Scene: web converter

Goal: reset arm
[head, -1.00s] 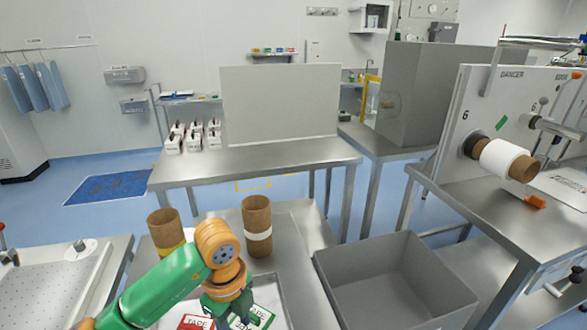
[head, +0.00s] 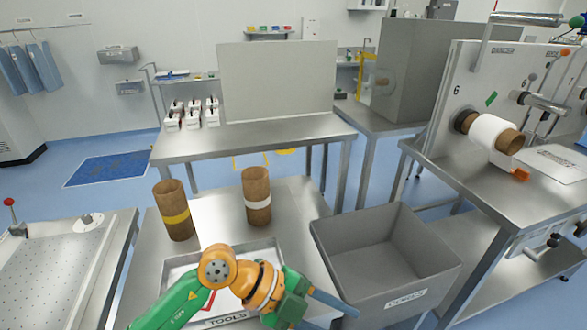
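My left arm, green and orange, comes in from the bottom left and crosses in front of the tools tray (head: 180,262). My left gripper (head: 338,318) is at the bottom, right of the tray and near the front of the grey bin. Its blue-grey fingers point right and look spread apart, with nothing seen between them. The lower finger is partly cut off by the picture edge. My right gripper is not in view.
Two brown cardboard cores stand behind the tray, one with a yellow band (head: 174,211) and one with a white band (head: 257,197). An open grey bin (head: 385,262) stands at right. A machine panel (head: 470,92) holds a white roll (head: 490,133).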

